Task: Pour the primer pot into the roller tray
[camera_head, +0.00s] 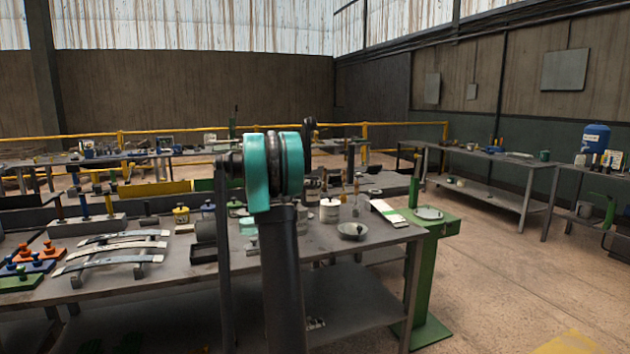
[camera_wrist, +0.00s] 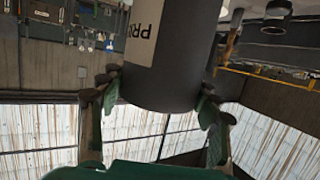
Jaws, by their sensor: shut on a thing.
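The primer pot (camera_wrist: 178,62) is a dark grey cylinder with a pale label showing the letters "PR". It fills the upper middle of the wrist view. My gripper (camera_wrist: 158,98) is shut on it, one green-tipped finger on each side. In the head view my arm hides the gripper and the pot. I cannot make out the roller tray for certain or whether anything flows.
The near workbench (camera_head: 330,252) holds a grey bowl (camera_head: 353,231), a white lidded pot (camera_head: 329,210) and curved leaf springs (camera_head: 112,250) at the left. A green stand (camera_head: 428,260) is at its right end. The concrete floor (camera_head: 495,280) on the right is open.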

